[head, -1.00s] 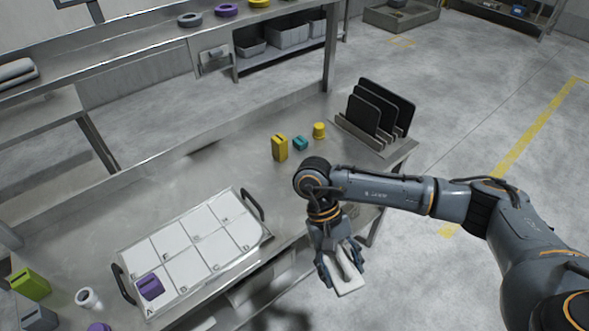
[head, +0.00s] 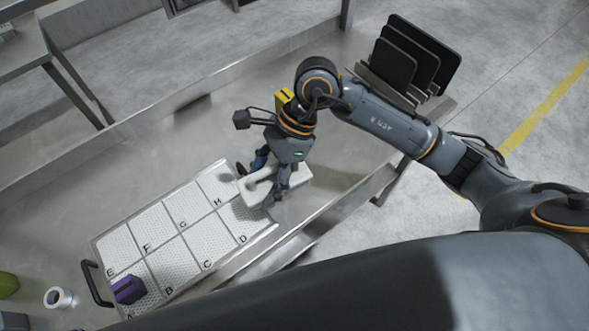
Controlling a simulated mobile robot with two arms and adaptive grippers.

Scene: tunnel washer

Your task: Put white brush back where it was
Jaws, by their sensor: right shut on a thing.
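The white brush (head: 296,177) is held in my right gripper (head: 268,188), whose fingers are shut around its middle. It is at the right end of the tray (head: 91,278), near the cells marked H and D. I cannot tell whether the brush touches the tray or hangs just above it. The gripper and wrist hide part of the brush and the tray's right handle. The tray has white cells marked with letters. A purple block (head: 129,290) stands in the cell near the letter A. My left gripper is not in view.
A yellow block (head: 284,96) is partly hidden behind my right wrist. A rack with dark panels (head: 415,58) stands at the table's far right. A white roll-like object (head: 59,298) and a green block (head: 7,285) lie at the lower left.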

